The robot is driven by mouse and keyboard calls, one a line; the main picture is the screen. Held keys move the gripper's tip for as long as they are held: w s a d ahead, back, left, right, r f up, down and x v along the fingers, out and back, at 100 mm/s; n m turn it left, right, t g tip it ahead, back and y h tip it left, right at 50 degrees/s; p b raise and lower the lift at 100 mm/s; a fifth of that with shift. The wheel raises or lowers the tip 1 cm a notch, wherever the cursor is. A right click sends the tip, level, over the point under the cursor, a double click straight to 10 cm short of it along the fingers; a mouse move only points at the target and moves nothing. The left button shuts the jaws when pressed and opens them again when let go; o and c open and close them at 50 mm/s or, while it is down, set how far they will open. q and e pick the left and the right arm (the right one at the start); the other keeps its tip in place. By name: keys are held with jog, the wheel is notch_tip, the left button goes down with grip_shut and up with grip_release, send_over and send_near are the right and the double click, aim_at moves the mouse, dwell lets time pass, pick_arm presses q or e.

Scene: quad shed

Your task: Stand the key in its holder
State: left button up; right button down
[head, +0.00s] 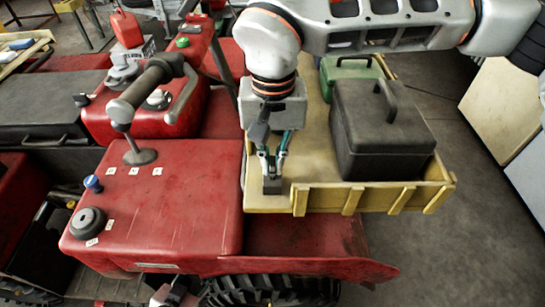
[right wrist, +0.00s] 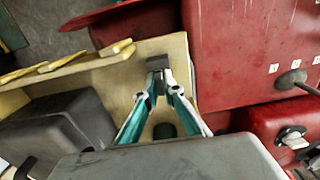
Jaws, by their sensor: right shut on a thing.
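My right gripper (head: 273,172) hangs over the left end of the pale wooden tray (head: 300,198), beside the red bodywork. Its teal and grey fingers are closed together at the tips. A small dark grey piece shows at the fingertips (right wrist: 158,68) in the right wrist view; I take this to be the key (right wrist: 157,61), though its shape is hard to make out and much of it is hidden. I cannot tell whether it touches the tray. No holder can be made out clearly. My left gripper is not in view.
A black lidded box (head: 382,135) and a green case (head: 350,68) stand in the tray right of the gripper. The red bodywork (head: 190,195) carries a lever (head: 140,95), a blue knob (head: 92,183) and a black knob (head: 88,222). Open floor lies right.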

jog(key=shift+f+b, duration=0.3)
jog(key=shift+f, duration=0.45)
jog(key=c, duration=2.1)
grip_release()
jog(key=shift+r, duration=0.1)
notch_tip(320, 180, up, 12)
